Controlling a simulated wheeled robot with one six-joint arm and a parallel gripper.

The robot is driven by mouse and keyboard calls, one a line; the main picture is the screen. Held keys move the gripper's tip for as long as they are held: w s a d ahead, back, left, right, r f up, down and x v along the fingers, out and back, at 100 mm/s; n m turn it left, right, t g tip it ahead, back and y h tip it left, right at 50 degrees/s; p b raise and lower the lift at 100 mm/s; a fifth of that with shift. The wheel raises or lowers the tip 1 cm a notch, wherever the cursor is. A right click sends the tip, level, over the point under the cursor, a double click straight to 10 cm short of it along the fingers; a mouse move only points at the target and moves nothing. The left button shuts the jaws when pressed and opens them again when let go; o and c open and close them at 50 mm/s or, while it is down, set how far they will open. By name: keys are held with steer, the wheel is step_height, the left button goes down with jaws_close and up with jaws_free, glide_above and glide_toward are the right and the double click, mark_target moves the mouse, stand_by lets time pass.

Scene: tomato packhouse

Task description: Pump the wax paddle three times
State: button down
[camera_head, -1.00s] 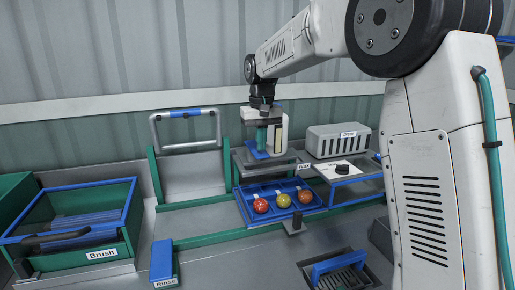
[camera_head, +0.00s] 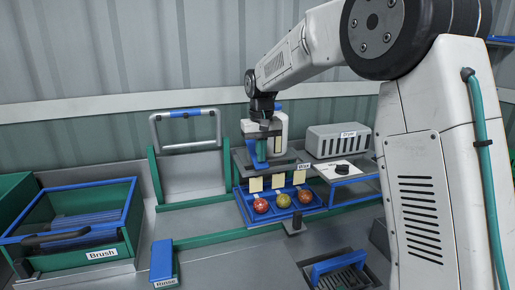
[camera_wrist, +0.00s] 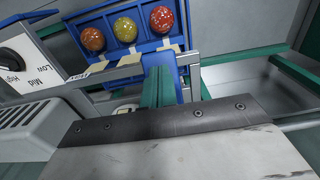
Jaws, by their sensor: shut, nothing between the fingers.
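The wax station stands at the back middle, with its label (camera_head: 304,166) on the front. Its blue paddle (camera_head: 256,163) tilts downward in the head view and also shows in the wrist view (camera_wrist: 167,60). My gripper (camera_head: 262,152) is shut, pointing down at the paddle and appearing to touch it; its green fingers show in the wrist view (camera_wrist: 157,88). The exact contact is hidden.
The grey dryer (camera_head: 338,141) with a dial panel (camera_head: 342,169) stands to the right. The green and blue brush bin (camera_head: 130,215) is at left, the blue rinse block (camera_head: 162,260) at front. A blue-gripped hoop handle (camera_head: 185,114) rises behind. The steel counter's middle is clear.

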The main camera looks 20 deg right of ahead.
stand_by(0.3)
steer(key=shift+r, duration=2.05)
step_height(320, 180, up, 5)
steer(key=s+d+f, duration=0.1)
steer(key=s+f, duration=0.1)
steer(key=s, duration=1.1)
steer(key=s+d+f+t, duration=0.1)
steer(key=s+f, duration=0.2)
steer(key=s, duration=1.1)
steer(key=s+d+f, duration=0.1)
steer(key=s+f, duration=0.2)
steer(key=s, duration=1.1)
